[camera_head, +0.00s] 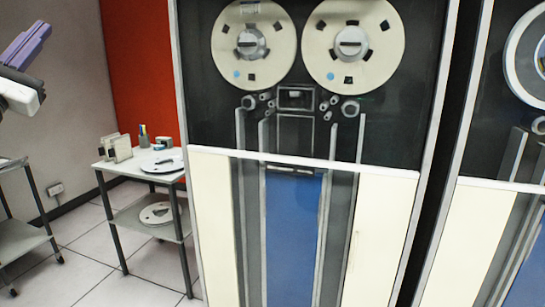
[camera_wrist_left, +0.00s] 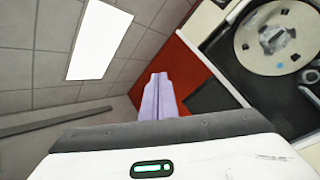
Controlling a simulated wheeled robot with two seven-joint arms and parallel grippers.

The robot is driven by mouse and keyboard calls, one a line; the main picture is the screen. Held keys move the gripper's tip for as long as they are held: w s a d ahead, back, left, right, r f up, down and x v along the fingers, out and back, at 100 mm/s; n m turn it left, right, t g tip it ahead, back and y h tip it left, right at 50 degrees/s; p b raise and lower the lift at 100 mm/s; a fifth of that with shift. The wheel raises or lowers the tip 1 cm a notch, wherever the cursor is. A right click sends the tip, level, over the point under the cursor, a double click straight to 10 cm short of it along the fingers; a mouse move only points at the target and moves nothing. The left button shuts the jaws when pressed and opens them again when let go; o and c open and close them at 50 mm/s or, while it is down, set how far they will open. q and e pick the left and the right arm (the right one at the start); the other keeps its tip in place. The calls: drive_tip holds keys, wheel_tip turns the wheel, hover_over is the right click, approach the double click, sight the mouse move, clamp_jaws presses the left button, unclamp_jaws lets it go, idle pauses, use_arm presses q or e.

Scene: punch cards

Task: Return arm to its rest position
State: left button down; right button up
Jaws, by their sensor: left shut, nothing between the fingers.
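My left gripper (camera_head: 27,45) shows at the upper left edge of the head view, raised in front of the grey wall. Its purple fingers are shut together with nothing between them. They point up and to the right, clear of any object. In the left wrist view the shut purple fingers (camera_wrist_left: 158,97) stand up past the white wrist housing, with wall and ceiling behind them. The rest of the left arm is cut off by the picture edge. My right gripper is in neither view.
A tall tape cabinet (camera_head: 292,163) with two reels fills the middle. Another cabinet (camera_head: 455,240) stands at the right. A small table (camera_head: 125,170) holds a reel and small items. A cart (camera_head: 20,240) stands at the lower left. Open tiled floor (camera_head: 90,235) lies between.

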use_arm(q)
drive_tip(key=w+d+f+m+g, duration=0.1)
drive_tip(key=f+m+g, duration=0.15)
drive_tip(key=f, duration=0.65)
drive_tip(key=w+d+f+m+g, duration=0.15)
drive_tip(key=f+m, duration=0.25)
drive_tip(key=f, duration=0.6)
drive_tip(key=w+d+f+m+g, duration=0.15)
drive_tip(key=f+m, duration=0.25)
drive_tip(key=f, duration=0.5)
drive_tip(key=s+d+f+m+g, duration=0.2)
drive_tip(key=s+f+m, duration=0.2)
drive_tip(key=f, duration=0.8)
drive_tip(key=s+d+f+m+g, duration=0.1)
drive_tip(key=s+f+m+g, duration=0.3)
drive_tip(key=f, duration=0.8)
drive_tip(key=s+d+f+m+g+y, duration=0.1)
drive_tip(key=s+d+f+m+g, duration=0.2)
drive_tip(key=s+f+m, duration=0.85)
drive_tip(key=s+d+f+m+g, duration=0.3)
drive_tip(key=s+f+m+g, duration=0.15)
drive_tip(key=s+f, duration=1.3)
drive_tip(key=s+d+r+n+t, duration=0.1)
drive_tip(key=d+n, duration=0.4)
drive_tip(key=d, duration=0.8)
wheel_tip(320, 180, up, 2)
drive_tip(key=shift+s+t+h, duration=0.25)
drive_tip(key=shift+t+h, duration=0.15)
drive_tip(key=shift+t, duration=0.1)
drive_tip(key=shift+a, duration=0.1)
